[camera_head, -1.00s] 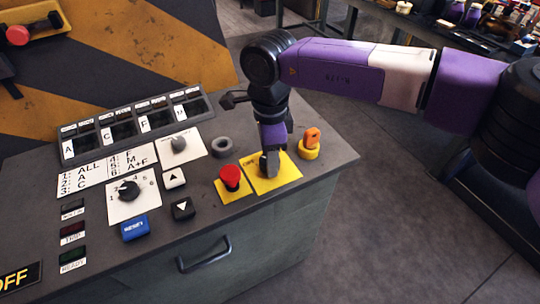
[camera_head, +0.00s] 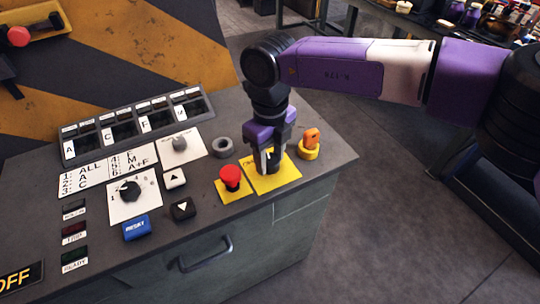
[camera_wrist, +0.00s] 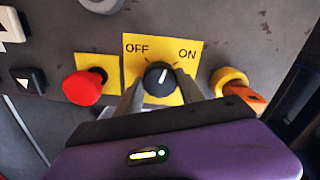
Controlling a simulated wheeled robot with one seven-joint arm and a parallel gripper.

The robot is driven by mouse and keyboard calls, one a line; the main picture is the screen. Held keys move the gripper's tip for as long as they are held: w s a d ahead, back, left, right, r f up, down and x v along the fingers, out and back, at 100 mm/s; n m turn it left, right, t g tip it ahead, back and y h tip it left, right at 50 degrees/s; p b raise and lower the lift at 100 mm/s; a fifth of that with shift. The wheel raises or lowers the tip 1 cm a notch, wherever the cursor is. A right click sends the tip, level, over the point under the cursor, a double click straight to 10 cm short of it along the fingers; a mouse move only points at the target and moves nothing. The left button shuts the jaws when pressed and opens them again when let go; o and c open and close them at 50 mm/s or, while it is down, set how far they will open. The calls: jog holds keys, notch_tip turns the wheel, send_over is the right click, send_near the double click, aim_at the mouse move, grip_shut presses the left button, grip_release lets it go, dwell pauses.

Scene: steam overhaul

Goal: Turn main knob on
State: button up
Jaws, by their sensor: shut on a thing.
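The main knob (camera_wrist: 158,75) is a round black knob on a yellow plate (camera_wrist: 133,68) marked OFF at upper left and ON at upper right. Its white pointer line leans up and slightly right, between the two labels and tilted toward ON. My gripper (camera_wrist: 160,92) points down at the knob, with one grey finger on each side, and is shut on it. In the head view my gripper (camera_head: 268,168) stands over the yellow plate (camera_head: 286,178), and its fingers hide part of the knob.
A red mushroom button (camera_head: 231,176) stands just left of the plate. An orange key-like piece in a yellow ring (camera_head: 308,154) stands close on the right. A grey ring (camera_head: 222,147) and a selector dial (camera_head: 129,190) lie further left on the console.

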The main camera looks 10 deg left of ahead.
aim_at(270, 159)
jog(key=m, duration=0.5)
jog(key=shift+r+m, duration=0.1)
jog(key=shift+m, duration=0.3)
dwell(0.4)
jog(key=o, duration=1.4)
jog(key=shift+r, duration=3.9)
